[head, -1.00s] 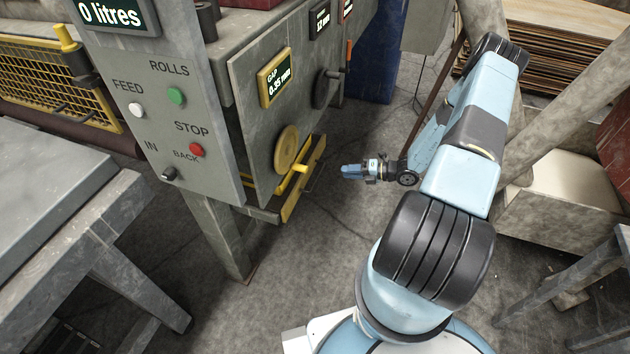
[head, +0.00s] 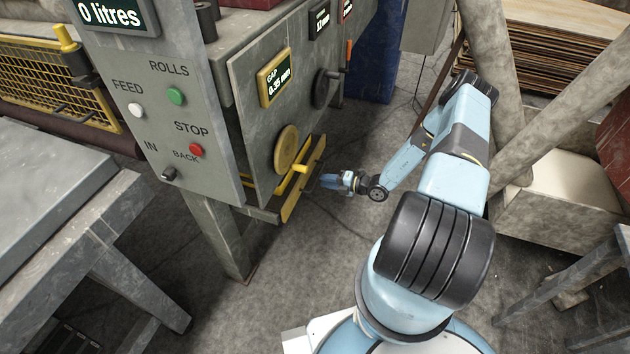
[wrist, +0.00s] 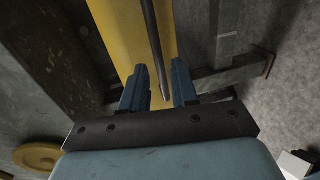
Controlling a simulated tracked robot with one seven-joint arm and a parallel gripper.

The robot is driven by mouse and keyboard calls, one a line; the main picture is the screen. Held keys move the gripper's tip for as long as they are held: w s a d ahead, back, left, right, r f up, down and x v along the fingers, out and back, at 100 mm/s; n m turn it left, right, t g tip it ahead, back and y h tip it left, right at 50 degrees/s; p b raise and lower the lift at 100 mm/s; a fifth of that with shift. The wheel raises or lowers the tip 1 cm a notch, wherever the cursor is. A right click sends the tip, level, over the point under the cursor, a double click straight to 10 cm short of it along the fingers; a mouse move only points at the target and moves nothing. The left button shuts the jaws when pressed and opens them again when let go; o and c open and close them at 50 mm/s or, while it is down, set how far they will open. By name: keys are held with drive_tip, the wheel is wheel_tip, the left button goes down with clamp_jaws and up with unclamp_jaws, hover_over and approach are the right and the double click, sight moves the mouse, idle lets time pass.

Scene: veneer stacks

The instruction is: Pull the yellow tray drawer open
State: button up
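The yellow tray drawer (head: 303,180) sits low at the end of the grey machine, under the round yellow wheel, in the head view. Its long yellow front faces my gripper (head: 325,181), which is just right of it. In the wrist view the yellow front (wrist: 122,25) runs up from the fingers, with a thin dark bar handle (wrist: 152,40) along it. My gripper (wrist: 159,75) is open. Its two blue fingers lie on either side of the bar's near end in the picture. I cannot tell whether the bar is fully between the fingertips in depth.
A grey table (head: 60,205) is at left. Slanted posts (head: 560,120) and a pale bin (head: 550,195) are at right.

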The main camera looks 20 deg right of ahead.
sight(316, 179)
drive_tip(key=shift+x, duration=2.35)
drive_tip(key=shift+c, duration=0.2)
clamp_jaws()
drive_tip(key=shift+a, duration=0.15)
